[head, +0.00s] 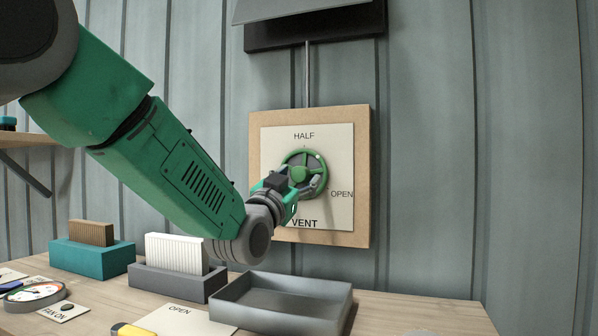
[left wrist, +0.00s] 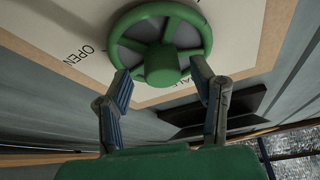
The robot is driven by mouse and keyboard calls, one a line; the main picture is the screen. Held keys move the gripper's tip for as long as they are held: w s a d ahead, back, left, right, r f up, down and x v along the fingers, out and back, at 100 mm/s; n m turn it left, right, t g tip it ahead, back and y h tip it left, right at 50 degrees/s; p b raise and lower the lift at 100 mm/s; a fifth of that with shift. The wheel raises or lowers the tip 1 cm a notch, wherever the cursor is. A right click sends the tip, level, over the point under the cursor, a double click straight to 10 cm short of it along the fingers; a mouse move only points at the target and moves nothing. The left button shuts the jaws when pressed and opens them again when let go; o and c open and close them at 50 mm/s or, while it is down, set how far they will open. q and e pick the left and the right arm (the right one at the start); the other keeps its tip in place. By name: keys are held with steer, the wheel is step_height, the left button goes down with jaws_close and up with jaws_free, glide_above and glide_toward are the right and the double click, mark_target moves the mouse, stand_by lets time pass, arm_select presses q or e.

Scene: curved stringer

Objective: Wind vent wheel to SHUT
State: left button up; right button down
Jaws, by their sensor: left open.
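The green vent wheel (head: 317,163) is mounted on a pale dial plate (head: 338,142) lettered HALF at the top, OPEN at the right and VENT below. No SHUT lettering shows; my left arm covers the plate's lower left. My left gripper (head: 297,181) is at the wheel, in front of its lower left part. In the left wrist view, the wheel (left wrist: 160,62) has a round green hub and spokes. The open fingers of the left gripper (left wrist: 161,74) stand on either side of the hub, near the rim; contact cannot be told. My right gripper is out of view.
The plate sits on a wooden board (head: 361,190) on the grey wall. A dark hood (head: 312,30) hangs above, joined by a rod.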

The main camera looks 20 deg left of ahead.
arm_select(q)
steer(key=shift+w+a, duration=0.1)
steer(key=shift+w, duration=0.15)
steer(key=c, duration=1.1)
steer(key=shift+c, duration=0.2)
